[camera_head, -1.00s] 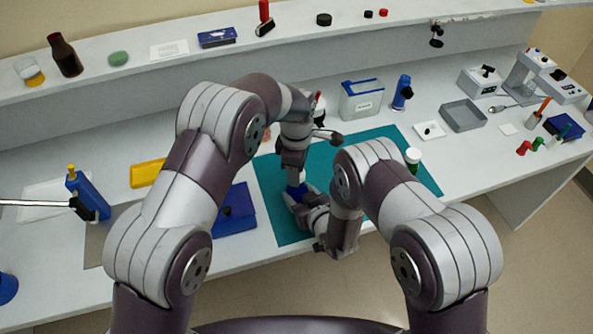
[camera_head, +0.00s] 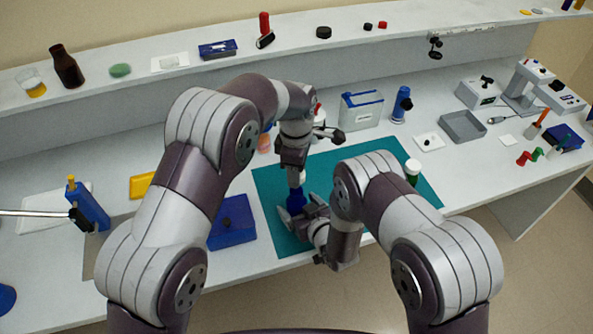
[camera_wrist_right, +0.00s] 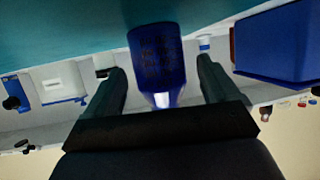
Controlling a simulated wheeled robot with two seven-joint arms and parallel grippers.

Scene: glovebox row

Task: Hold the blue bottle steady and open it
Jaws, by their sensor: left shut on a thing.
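The blue bottle (camera_head: 296,201) stands over the teal mat. In the right wrist view the bottle (camera_wrist_right: 156,55) is a dark blue cylinder with a pale narrow end, upside down in that picture. My left gripper (camera_head: 296,181) comes down from above and is shut on the top of the bottle. Its fingers hide the cap. My right gripper (camera_head: 299,212) is low beside the bottle. In the right wrist view my right gripper (camera_wrist_right: 160,68) is open, with a finger on each side of the bottle and gaps between.
The teal mat (camera_head: 270,190) has bare room around the grippers. A blue box (camera_head: 232,222) lies left of it. A white bin with blue trim (camera_head: 361,112) and a blue device (camera_head: 401,106) stand behind. A green bottle with a white cap (camera_head: 412,172) is at right.

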